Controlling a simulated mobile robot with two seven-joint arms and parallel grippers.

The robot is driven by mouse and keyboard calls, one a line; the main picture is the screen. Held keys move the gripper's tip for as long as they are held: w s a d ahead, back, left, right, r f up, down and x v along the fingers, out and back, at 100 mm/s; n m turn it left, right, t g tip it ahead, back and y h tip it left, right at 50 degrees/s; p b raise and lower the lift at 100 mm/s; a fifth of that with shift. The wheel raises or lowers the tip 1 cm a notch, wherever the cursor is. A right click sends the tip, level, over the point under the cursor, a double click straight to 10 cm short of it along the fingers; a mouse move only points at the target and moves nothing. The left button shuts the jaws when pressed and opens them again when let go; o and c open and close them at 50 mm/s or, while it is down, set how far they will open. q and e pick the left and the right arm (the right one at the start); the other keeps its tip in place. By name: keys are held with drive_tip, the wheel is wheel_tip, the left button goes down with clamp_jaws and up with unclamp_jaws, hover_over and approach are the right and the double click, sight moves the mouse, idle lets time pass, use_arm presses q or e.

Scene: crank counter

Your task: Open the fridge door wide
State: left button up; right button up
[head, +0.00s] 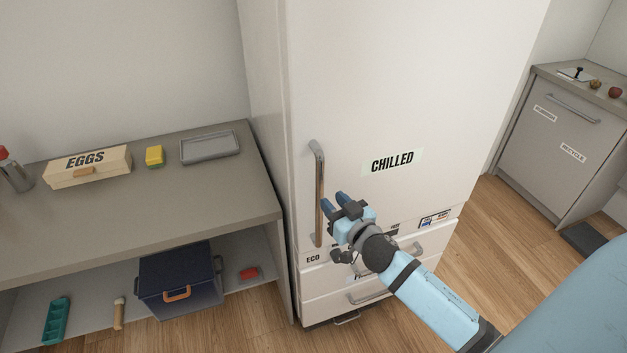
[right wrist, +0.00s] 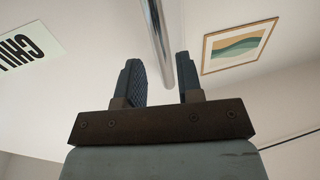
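The white fridge door (head: 430,70) is closed, with a CHILLED label on it. Its long vertical metal handle (head: 318,190) is on the door's left side. My right gripper (head: 333,197) is close to the lower half of the handle, just right of it in the head view. In the right wrist view the gripper (right wrist: 160,75) has its two fingers apart. My left gripper is not in view.
A grey counter (head: 215,207) on the left bears an EGGS box (head: 88,168), a yellow sponge (head: 154,156) and a metal tray (head: 210,148). A dark blue crate (head: 180,280) stands on its lower shelf. Drawers with handles are below the door. A grey cabinet (head: 560,150) stands right.

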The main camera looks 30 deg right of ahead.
sight(322, 190)
drive_tip(key=w, duration=0.4)
drive_tip(key=w+p, duration=0.1)
drive_tip(key=w, duration=0.3)
drive_tip(key=shift+w+d, duration=0.2)
drive_tip(key=shift+w, duration=0.05)
clamp_jaws()
